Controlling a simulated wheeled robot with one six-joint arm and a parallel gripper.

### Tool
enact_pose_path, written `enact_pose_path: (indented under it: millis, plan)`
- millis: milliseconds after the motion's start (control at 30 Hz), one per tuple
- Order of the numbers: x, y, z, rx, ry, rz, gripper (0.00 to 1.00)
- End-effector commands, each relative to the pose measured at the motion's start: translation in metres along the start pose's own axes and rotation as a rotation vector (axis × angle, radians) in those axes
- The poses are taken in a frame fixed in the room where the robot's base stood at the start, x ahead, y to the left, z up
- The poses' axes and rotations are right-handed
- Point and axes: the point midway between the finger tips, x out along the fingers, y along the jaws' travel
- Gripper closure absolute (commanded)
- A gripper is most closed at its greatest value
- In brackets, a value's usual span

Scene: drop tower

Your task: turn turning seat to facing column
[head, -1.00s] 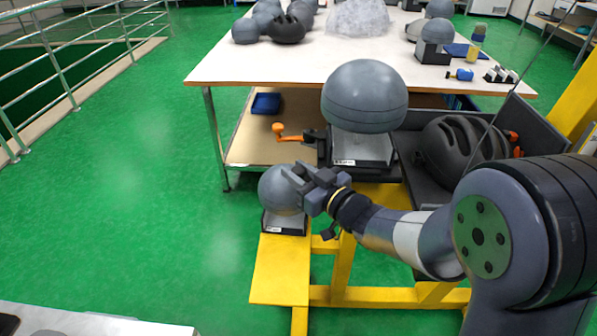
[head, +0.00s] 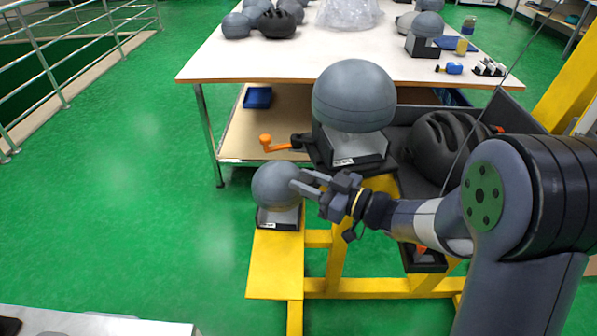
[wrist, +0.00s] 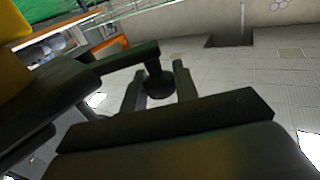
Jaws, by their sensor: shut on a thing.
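The turning seat (head: 357,162) is a dark plate with a pale block and a white label. A large grey headform (head: 353,95) sits on it. An orange-tipped handle (head: 266,143) sticks out on its left. The label edge slants up to the right. A yellow column (head: 566,75) stands at the far right. My gripper (head: 303,183) is in front of and below the seat, overlapping a smaller grey headform in the head view. In the wrist view my gripper (wrist: 158,84) is shut on a black knob (wrist: 157,84) at the end of a dark bar (wrist: 118,61).
The smaller headform (head: 275,187) stands on a yellow base (head: 274,265). A black helmet (head: 443,145) lies in a dark tray right of the seat. A white-topped table (head: 300,62) with headforms and tools is behind. Green floor is clear at left.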

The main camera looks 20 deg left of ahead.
Motion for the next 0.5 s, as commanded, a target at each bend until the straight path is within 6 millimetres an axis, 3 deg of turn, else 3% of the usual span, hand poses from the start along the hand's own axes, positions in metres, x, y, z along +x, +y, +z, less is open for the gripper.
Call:
enact_pose_path:
  millis: [500]
  plan:
    - [-0.038, 0.001, -0.001, 0.001, 0.000, -0.204, 1.00]
